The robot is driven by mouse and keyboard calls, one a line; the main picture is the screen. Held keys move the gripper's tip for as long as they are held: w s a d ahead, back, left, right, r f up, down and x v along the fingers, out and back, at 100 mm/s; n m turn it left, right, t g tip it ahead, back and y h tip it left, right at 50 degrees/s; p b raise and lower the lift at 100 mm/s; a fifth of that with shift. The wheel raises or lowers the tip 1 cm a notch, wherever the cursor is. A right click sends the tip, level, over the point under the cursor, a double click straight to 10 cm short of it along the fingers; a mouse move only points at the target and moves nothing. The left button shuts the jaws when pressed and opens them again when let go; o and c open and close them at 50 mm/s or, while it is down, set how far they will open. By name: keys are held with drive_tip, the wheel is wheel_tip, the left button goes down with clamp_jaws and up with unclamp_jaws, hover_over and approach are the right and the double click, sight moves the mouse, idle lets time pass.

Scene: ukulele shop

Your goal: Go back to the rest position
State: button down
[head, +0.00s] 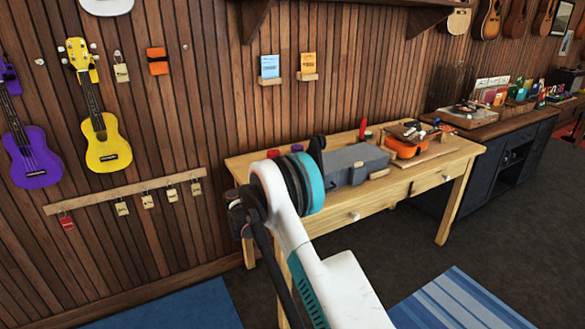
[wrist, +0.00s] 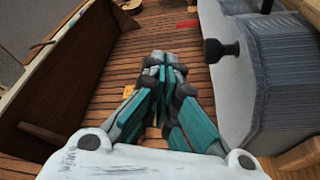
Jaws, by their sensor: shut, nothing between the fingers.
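My gripper (wrist: 165,62) shows in the middle of the wrist view. Its two teal and dark grey fingers are closed together, with nothing held between them. Brown wooden slats lie behind the fingertips. In the head view my white arm with a teal ring reaches up in front of the wooden workbench (head: 335,215), and my fingers are hidden behind it. A grey box (head: 354,160) stands on the bench, just right of my arm's end. A grey body with a black knob (wrist: 222,50) fills the right side of the wrist view, close beside my fingers.
An orange ukulele (head: 406,148) lies on the bench further right. A yellow ukulele (head: 106,148) and a purple ukulele (head: 34,158) hang on the slatted wall at left. A dark cabinet (head: 497,165) stands beyond the bench. The grey floor is open at right, with a blue striped rug (head: 462,303).

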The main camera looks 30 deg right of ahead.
drive_tip(key=a+f+p, duration=0.2)
drive_tip(key=a, duration=0.5)
drive_tip(key=shift+a+f, duration=0.25)
drive_tip(key=shift+f, duration=0.1)
drive_tip(key=s+d+r+y, duration=0.1)
drive_tip(key=s+r+y, duration=0.4)
drive_tip(key=r, duration=0.5)
drive_tip(key=s+a+r+n+y, duration=0.1)
drive_tip(key=s+r+y, duration=0.15)
drive_tip(key=s, duration=0.35)
drive_tip(key=s+a+r+y, duration=0.2)
drive_tip(key=s+r, duration=0.2)
drive_tip(key=s, duration=0.3)
drive_tip(key=s+a+f+y, duration=0.1)
drive_tip(key=s+a+y, duration=0.2)
drive_tip(key=s, duration=0.7)
drive_tip(key=s+a+f+y, duration=0.2)
drive_tip(key=s+a, duration=0.4)
drive_tip(key=s, duration=0.4)
drive_tip(key=s+a+f+y, duration=0.1)
drive_tip(key=s+a+y, duration=0.3)
drive_tip(key=s, duration=0.7)
drive_tip(key=shift+a+f, duration=0.4)
drive_tip(key=shift+d, duration=0.15)
